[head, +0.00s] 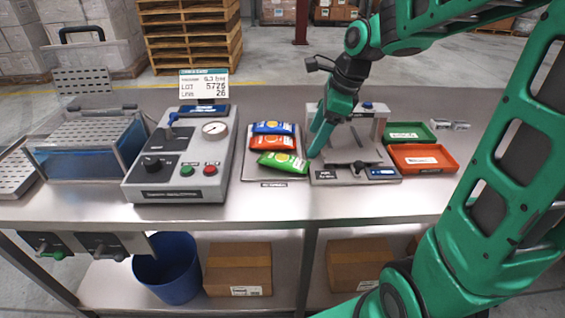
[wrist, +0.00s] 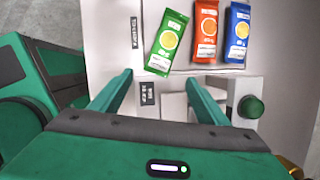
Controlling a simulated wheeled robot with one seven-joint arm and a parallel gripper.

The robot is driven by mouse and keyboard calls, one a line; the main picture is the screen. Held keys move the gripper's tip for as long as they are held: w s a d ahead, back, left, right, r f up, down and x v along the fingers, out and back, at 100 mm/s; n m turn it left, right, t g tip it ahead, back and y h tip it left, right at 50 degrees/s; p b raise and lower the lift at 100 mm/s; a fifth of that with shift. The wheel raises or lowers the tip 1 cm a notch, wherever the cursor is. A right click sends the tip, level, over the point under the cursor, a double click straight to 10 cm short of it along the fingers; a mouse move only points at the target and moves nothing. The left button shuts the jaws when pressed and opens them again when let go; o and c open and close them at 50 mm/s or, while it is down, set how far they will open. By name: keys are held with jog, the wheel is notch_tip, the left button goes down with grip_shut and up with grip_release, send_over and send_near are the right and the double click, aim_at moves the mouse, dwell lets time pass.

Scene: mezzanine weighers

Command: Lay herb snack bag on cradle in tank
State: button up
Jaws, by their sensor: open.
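The green snack bag (head: 284,162), likely the herb one, lies on a grey tray at the near end of a row of bags. In the wrist view the green bag (wrist: 167,43) lies tilted, beyond my fingertips and apart from them. My gripper (head: 316,150) is open and empty, just right of the bags beside the grey weigher; its open fingers show in the wrist view (wrist: 158,82). The clear tank (head: 118,150) with bluish liquid stands at the far left. A perforated metal cradle (head: 90,131) sits at its top.
An orange bag (head: 273,142) and a blue bag (head: 274,127) lie behind the green one. The grey control box (head: 182,150) with gauge and sign stands between tank and bags. Red (head: 424,158) and green (head: 408,131) trays are right of the weigher (head: 352,165).

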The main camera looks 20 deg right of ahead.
aim_at(285, 158)
jog(key=shift+w+a+f+m+y, duration=0.15)
jog(key=shift+w+a+f+m, duration=0.3)
jog(key=shift+w+a+f, duration=0.85)
jog(key=shift+w+a+f+m+y, duration=0.1)
jog(key=shift+w+a+f+m, duration=0.55)
jog(key=shift+f, duration=1.35)
jog(key=shift+w+a+f+m+y, duration=0.15)
jog(key=shift+w+a+f+m, duration=0.15)
jog(key=shift+w+a+f, duration=1)
jog(key=shift+s+d+f, duration=0.25)
jog(key=shift+s+f, duration=0.1)
jog(key=shift+s, duration=0.15)
jog(key=c, duration=1.2)
jog(key=shift+c, duration=0.2)
jog(key=shift+r, duration=0.15)
